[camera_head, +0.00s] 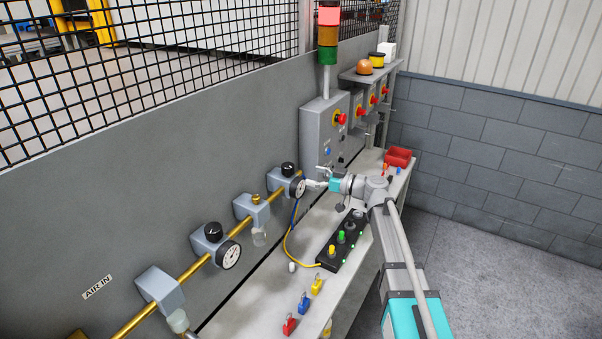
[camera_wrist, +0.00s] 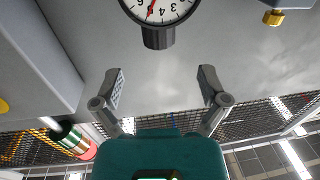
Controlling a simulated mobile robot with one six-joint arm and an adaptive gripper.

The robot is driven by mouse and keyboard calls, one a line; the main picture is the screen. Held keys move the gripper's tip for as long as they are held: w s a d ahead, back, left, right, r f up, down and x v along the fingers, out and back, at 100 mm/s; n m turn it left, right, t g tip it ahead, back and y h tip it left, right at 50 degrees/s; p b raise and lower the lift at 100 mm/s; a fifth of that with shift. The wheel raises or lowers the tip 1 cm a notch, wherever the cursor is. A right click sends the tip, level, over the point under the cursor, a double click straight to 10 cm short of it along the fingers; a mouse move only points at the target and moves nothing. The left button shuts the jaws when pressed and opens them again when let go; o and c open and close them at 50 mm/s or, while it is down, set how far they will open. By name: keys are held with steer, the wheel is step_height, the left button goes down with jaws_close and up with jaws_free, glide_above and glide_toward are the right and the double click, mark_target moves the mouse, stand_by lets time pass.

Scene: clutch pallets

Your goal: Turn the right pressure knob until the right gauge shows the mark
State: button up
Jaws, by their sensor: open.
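The right pressure knob (camera_head: 288,169) is a short black cylinder on top of a grey regulator block. The right gauge (camera_head: 299,187) is a round white dial on the front of that block. In the wrist view, which is upside down, the dial (camera_wrist: 158,8) is cut off by the top edge and shows a red needle. No mark can be made out. The black knob (camera_wrist: 157,38) is just below the dial there. My gripper (camera_head: 315,181) is open beside the right regulator. In the wrist view its spread fingers (camera_wrist: 161,82) are apart from the knob, with nothing between them.
The left regulator has its own black knob (camera_head: 213,231) and gauge (camera_head: 229,255). A block with a brass fitting (camera_head: 255,198) stands between the regulators. A grey control box (camera_head: 324,135) rises behind. A black button box (camera_head: 341,241) and padlocks lie on the bench.

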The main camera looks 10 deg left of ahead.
steer(key=shift+v, duration=1.55)
steer(key=s+d+f+m+g+h+b, duration=0.1)
steer(key=s+d+f+m+h+b, duration=0.2)
steer(key=s+d+f+m+h, duration=0.5)
steer(key=s+d+f+m+g+h+b, duration=0.3)
steer(key=s+d+f, duration=0.55)
steer(key=f, duration=0.65)
steer(key=s+d+f+m+h+b, duration=0.1)
steer(key=s+d+m+h, duration=0.1)
steer(key=d, duration=0.3)
steer(key=s+d+f+m+h+b, duration=0.1)
steer(key=s+d+f+m+h, duration=0.1)
steer(key=s+d+h, duration=0.2)
steer(key=shift+d+f+m+h, duration=0.3)
steer(key=shift+d, duration=0.7)
